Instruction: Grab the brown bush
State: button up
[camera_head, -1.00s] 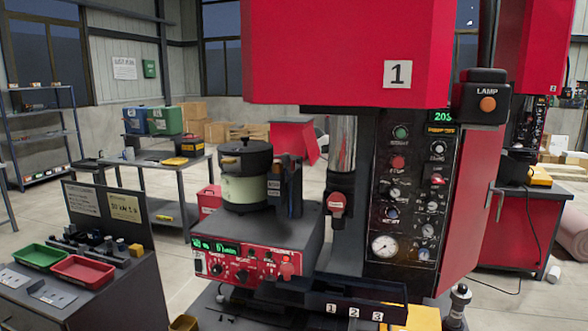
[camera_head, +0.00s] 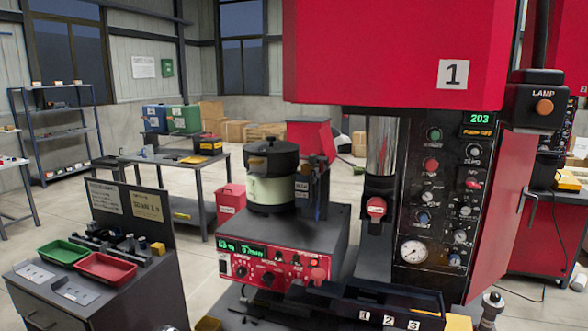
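I cannot make out a brown bush for certain in this view. Several small parts (camera_head: 130,244), dark, grey and one yellowish, stand on the workbench (camera_head: 140,285) at the left, too small to name. The numbered three-section tray (camera_head: 375,312) lies at the bottom, in front of the red machine; what lies inside it cannot be told. The bowl feeder (camera_head: 272,190), a pale drum with a black top, stands on a red control box (camera_head: 270,268). My gripper is not in view.
A green tray (camera_head: 64,253) and a red tray (camera_head: 105,268) lie on the left workbench, before an upright board (camera_head: 132,207). The large red press (camera_head: 390,50) fills the right. Open floor (camera_head: 190,250) lies between the workbench and the feeder stand.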

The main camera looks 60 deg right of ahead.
aim_at(305, 168)
jog(key=i, duration=0.85)
jog(key=z, duration=0.05)
